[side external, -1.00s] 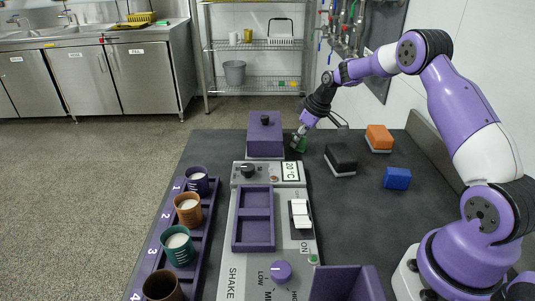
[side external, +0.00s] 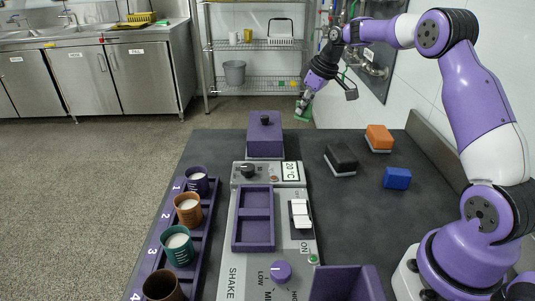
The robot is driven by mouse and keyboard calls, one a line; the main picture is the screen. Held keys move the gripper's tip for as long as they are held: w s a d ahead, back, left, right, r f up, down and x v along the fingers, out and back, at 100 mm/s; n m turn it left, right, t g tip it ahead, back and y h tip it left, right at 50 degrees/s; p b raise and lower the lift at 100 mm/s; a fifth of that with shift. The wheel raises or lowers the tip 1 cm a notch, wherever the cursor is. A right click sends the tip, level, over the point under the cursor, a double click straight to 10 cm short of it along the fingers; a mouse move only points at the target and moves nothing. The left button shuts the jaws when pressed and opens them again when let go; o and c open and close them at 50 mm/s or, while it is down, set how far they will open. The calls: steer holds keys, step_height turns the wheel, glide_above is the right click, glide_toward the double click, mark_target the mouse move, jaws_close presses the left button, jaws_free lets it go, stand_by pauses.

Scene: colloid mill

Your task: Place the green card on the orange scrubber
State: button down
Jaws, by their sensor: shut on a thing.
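My gripper (side external: 303,106) is shut on the green card (side external: 302,117), which hangs at its fingertips. It is raised near the far edge of the dark table, to the right of the purple lidded box. Part of the card is hidden by the fingers. The orange scrubber (side external: 379,136), an orange block with a pale underside, lies on the table at the far right. My gripper is to the left of it and apart from it.
A black scrubber (side external: 341,157) and a blue block (side external: 397,178) lie near the orange one. The purple lidded box (side external: 265,133) stands behind the shaker machine (side external: 239,267). Several cups stand in a numbered rack (side external: 213,222) at left. A wall (side external: 434,148) borders the table's right side.

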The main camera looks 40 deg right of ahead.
steer(key=s+d+r+m+h, duration=0.2)
steer(key=s+d+r+m, duration=0.1)
steer(key=m, duration=0.1)
steer(key=m+g+h, duration=0.1)
steer(key=m+h, duration=0.1)
steer(key=m, duration=0.5)
glide_above(379, 128)
steer(key=s+a, duration=0.1)
steer(key=a, duration=0.1)
step_height(379, 128, down, 3)
steer(key=shift+f, duration=0.15)
steer(key=shift+s+d+f, duration=0.1)
steer(key=shift+d+f, duration=0.05)
steer(key=shift+d, duration=0.05)
steer(key=shift+d+f, duration=0.1)
steer(key=shift+f, duration=1.9)
steer(key=shift+f, duration=0.15)
steer(key=c, duration=1)
jaws_free()
steer(key=shift+c, duration=0.2)
